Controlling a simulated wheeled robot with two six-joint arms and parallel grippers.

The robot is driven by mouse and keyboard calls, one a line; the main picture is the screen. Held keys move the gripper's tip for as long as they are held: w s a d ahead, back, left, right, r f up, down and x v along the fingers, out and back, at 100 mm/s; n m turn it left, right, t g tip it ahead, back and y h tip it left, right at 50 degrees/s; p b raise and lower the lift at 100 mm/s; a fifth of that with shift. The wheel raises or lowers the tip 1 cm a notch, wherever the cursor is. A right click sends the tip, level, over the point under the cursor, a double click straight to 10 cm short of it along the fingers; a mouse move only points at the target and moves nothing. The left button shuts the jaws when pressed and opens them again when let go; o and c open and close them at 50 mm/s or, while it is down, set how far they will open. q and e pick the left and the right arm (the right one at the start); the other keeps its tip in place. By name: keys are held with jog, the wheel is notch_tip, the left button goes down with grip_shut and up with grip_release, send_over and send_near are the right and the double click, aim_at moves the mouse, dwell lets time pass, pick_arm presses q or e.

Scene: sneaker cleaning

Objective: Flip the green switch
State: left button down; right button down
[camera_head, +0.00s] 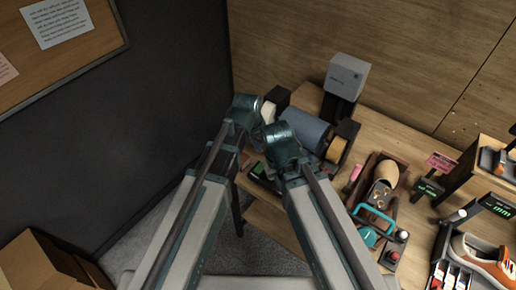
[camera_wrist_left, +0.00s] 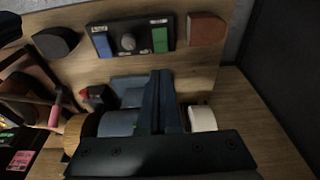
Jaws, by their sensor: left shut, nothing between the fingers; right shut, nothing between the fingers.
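The green switch (camera_wrist_left: 160,40) is an upright green block on a dark control panel (camera_wrist_left: 130,51) in the left wrist view. A grey knob (camera_wrist_left: 128,42) and a blue switch (camera_wrist_left: 102,45) share the panel. My left gripper (camera_wrist_left: 160,82) is shut and empty, apart from the green switch and below it in this view. In the head view my left gripper (camera_head: 243,112) is by the polishing machine, its fingers hidden by the wrist. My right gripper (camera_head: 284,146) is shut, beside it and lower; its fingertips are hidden. Part of the panel (camera_head: 260,174) shows between the arms.
A polishing machine with a blue roller (camera_head: 306,128) and a white roller (camera_wrist_left: 201,118) is close to my left gripper. A brown block (camera_wrist_left: 206,29) and a dark block (camera_wrist_left: 56,42) flank the panel. A dark wall is at left.

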aim_at(260, 168)
pick_arm(q)
jog(key=b+x, duration=1.1)
jog(key=x, duration=0.1)
jog(key=shift+f, duration=0.1)
